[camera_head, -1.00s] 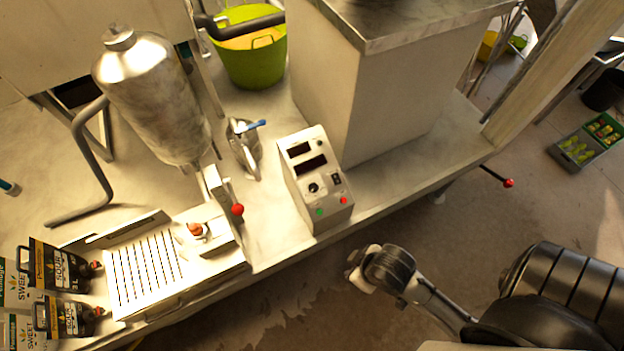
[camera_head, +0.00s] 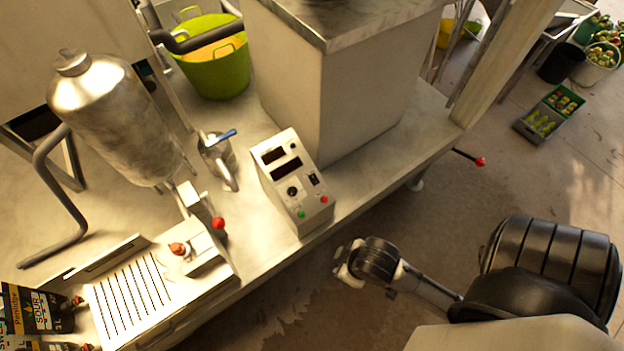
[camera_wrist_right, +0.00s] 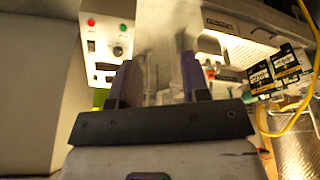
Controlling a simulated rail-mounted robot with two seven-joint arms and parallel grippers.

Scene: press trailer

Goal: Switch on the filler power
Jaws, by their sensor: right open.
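The filler control box (camera_head: 292,182) is a pale sloped unit on the bench, with two dark displays, a black knob (camera_head: 292,191), a small black rocker switch (camera_head: 314,180), a green button (camera_head: 301,214) and a red button (camera_head: 324,199). My right gripper (camera_head: 348,264) is off the bench's front edge, below and right of the box, apart from it. In the right wrist view its two dark fingers (camera_wrist_right: 160,82) are spread with nothing gripped. There the box (camera_wrist_right: 107,42) shows beyond the fingers at upper left. The rocker's position is too small to tell. My left gripper is out of view.
A steel tank (camera_head: 120,120) and a slotted tray (camera_head: 135,298) with a red-knobbed lever (camera_head: 218,223) stand left of the box. A large pale cabinet (camera_head: 335,95) stands behind it. Labelled pouches (camera_head: 38,308) are at lower left. The floor before the bench is open.

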